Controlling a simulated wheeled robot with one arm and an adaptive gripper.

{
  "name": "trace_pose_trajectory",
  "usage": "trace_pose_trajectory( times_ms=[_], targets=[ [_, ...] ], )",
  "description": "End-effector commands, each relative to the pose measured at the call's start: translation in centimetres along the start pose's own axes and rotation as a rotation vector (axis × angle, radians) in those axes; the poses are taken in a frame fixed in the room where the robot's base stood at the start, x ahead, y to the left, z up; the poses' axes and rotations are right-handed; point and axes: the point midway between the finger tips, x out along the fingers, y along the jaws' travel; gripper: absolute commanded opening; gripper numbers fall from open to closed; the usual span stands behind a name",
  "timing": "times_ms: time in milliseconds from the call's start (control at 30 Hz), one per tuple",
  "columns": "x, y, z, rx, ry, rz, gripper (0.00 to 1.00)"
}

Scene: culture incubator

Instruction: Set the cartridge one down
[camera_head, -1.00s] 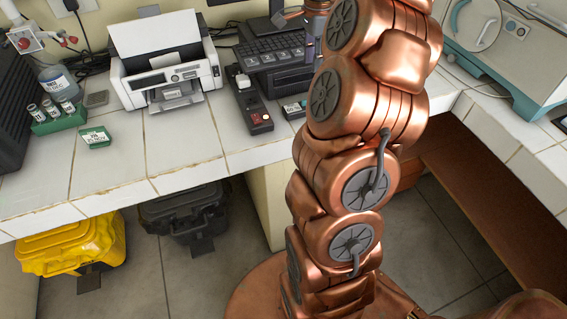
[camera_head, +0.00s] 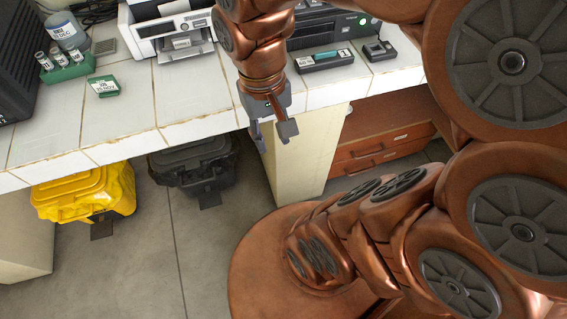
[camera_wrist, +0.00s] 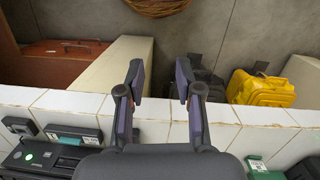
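My gripper (camera_head: 272,137) hangs at the front edge of the white tiled counter, pointing down. In the wrist view its two fingers (camera_wrist: 160,85) are spread apart with nothing between them. A small black holder (camera_head: 325,60) with a teal-and-white labelled piece lies on the counter right of my gripper. It also shows at the left of the wrist view (camera_wrist: 72,133). A smaller black block (camera_head: 380,50) lies beside it. I cannot tell which piece is cartridge one.
A printer (camera_head: 178,28), a green tube rack (camera_head: 66,70) and a small green box (camera_head: 104,86) stand on the counter (camera_head: 130,115). Yellow (camera_head: 85,195) and black (camera_head: 193,165) cases sit below. A black device with a green light (camera_head: 315,32) is behind.

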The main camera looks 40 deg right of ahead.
Motion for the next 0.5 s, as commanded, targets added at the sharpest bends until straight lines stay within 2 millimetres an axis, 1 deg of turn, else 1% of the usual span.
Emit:
trace_pose_trajectory(
  times_ms=[33, 100, 200, 300, 500],
  targets=[
    [0.8, -0.2, 1.5, -0.052, -0.008, 0.004, 0.35],
    [1.7, -0.2, 3.0, -0.115, -0.013, 0.007, 0.35],
    [2.7, -0.3, 4.5, -0.176, -0.024, 0.009, 0.35],
    [3.2, -0.3, 5.3, -0.208, -0.028, 0.009, 0.35],
    [3.3, -0.3, 5.4, -0.217, -0.029, 0.008, 0.35]
  ],
)
